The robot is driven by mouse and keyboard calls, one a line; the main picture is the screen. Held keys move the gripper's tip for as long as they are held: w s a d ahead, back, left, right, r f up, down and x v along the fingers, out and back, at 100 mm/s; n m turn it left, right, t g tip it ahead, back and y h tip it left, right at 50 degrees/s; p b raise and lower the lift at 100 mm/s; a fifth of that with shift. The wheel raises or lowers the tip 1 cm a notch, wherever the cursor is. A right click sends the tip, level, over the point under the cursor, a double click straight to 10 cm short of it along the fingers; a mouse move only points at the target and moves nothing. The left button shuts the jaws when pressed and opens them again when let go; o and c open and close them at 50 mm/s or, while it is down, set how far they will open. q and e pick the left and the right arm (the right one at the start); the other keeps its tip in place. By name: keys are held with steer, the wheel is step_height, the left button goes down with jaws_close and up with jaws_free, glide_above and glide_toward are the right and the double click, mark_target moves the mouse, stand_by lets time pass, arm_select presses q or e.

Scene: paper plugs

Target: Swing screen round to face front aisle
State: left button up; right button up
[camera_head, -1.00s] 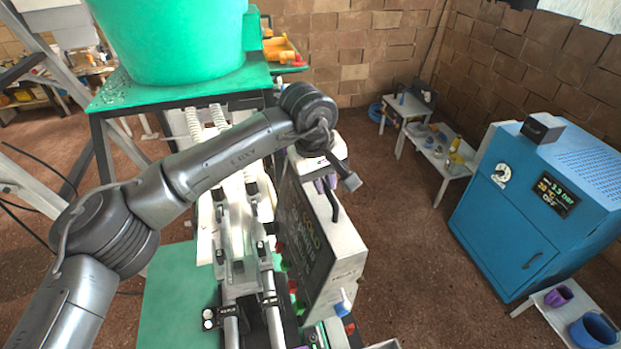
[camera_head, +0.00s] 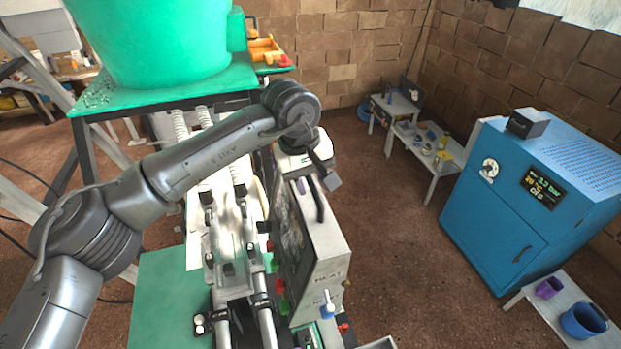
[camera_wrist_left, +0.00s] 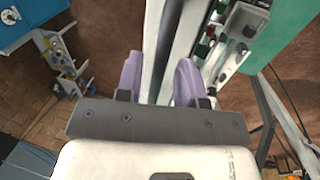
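The screen is a thick, pale-sided box (camera_head: 328,262) with a dark display face (camera_head: 288,235) turned to the left of the head view. It stands upright beside the pipework, and a dark bar shows at its top. My left gripper (camera_head: 303,184) is at the screen's upper edge. The exact contact is partly hidden. My right gripper is not in view.
A green tub (camera_head: 150,40) stands on a raised green-topped stand at the left. Pipes and valves (camera_head: 240,265) run close beside the screen. A blue cabinet (camera_head: 500,220) and small white tables (camera_head: 428,150) stand at the right. Brown floor (camera_head: 400,240) between them and the screen is clear.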

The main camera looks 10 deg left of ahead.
arm_select(q)
steer(key=shift+o, duration=0.3)
steer(key=shift+a+r, duration=0.1)
steer(key=shift+r, duration=0.25)
step_height(320, 180, up, 13)
steer(key=s+a+b, duration=0.1)
steer(key=a+b, duration=0.1)
steer(key=shift+a, duration=0.15)
steer(key=shift+f, duration=0.1)
